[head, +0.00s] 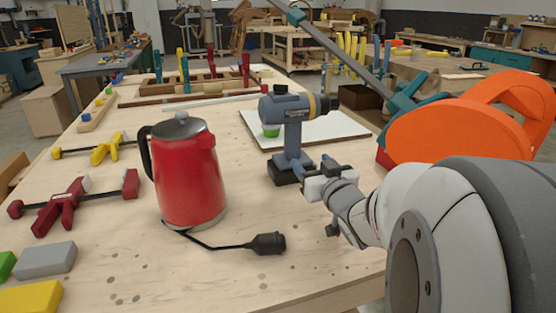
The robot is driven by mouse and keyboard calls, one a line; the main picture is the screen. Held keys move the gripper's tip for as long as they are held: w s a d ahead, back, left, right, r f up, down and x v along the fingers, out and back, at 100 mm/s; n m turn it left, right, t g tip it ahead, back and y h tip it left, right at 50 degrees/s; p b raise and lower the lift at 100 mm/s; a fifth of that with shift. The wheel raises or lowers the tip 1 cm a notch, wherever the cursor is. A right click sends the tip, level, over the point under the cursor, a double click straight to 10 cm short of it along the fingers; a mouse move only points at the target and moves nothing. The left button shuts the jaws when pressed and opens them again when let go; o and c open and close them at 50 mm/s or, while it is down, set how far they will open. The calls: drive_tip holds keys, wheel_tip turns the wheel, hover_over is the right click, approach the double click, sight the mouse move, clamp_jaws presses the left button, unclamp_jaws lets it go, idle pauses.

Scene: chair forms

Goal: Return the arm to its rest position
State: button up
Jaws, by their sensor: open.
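My gripper (318,172) is at the end of my white and grey arm, which reaches in from the right over the workbench (130,270). Its jaws are open and appear empty, close to the grip of a blue-grey cordless drill (291,135). The drill stands upright on its dark battery base. I cannot tell whether the gripper touches the drill.
A red kettle (188,170) with a black plug (268,243) stands left of the drill. A dark red clamp (65,204), yellow clamp (108,149) and blocks lie at left. A white board (335,130) lies behind.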

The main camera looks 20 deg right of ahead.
drive_tip(key=shift+r, duration=0.1)
drive_tip(key=s+a+r+g+p, duration=0.1)
drive_tip(key=s+a+g+p, duration=0.5)
drive_tip(key=s+g+p, duration=0.1)
drive_tip(key=s+a+r+g+p, duration=0.2)
drive_tip(key=s+a+g+p, duration=0.4)
drive_tip(key=s, duration=0.6)
drive_tip(key=g+p, duration=0.2)
drive_tip(key=shift+a+p, duration=0.15)
drive_tip(key=shift+p, duration=0.2)
